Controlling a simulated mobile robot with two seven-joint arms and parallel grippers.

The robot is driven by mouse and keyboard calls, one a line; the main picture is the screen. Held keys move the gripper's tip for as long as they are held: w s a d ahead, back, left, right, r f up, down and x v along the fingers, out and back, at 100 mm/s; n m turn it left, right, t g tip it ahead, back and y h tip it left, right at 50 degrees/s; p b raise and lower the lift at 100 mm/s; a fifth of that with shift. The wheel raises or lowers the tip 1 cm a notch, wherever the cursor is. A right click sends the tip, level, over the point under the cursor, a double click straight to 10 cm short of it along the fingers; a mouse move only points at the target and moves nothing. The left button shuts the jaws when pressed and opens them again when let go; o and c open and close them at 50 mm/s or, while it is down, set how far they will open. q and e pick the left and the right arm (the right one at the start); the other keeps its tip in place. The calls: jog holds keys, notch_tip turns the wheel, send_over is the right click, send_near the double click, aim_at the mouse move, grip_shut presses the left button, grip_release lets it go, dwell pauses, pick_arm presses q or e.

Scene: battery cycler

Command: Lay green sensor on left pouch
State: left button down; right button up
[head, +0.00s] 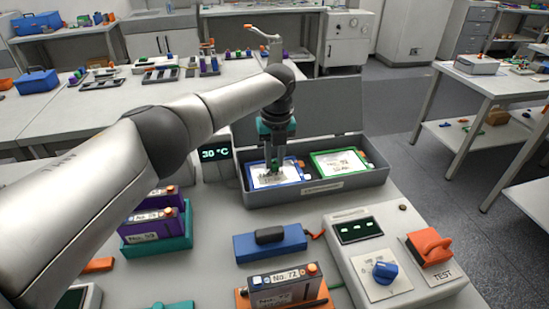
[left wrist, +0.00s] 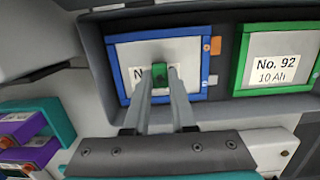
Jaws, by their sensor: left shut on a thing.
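My left gripper (head: 274,170) reaches down over the left pouch (head: 290,174), a white pouch in a blue frame inside the grey open case. In the left wrist view, the gripper (left wrist: 160,85) is shut on the small green sensor (left wrist: 160,72). The sensor is in front of the left pouch (left wrist: 190,50) and covers part of its label. I cannot tell whether it touches the pouch. My right gripper is not in view.
The right pouch (head: 340,163), in a green frame and labelled No. 92, lies beside the left one. The case (head: 330,188) has its lid raised behind. A 30 °C display (head: 215,154), a blue block (head: 270,243) and a control box with a red TEST lever (head: 428,245) stand nearby.

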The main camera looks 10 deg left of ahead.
pick_arm(q)
jog(key=shift+f, duration=0.6)
dwell(0.7)
jog(key=c, duration=0.7)
grip_release()
jog(key=shift+o, duration=0.2)
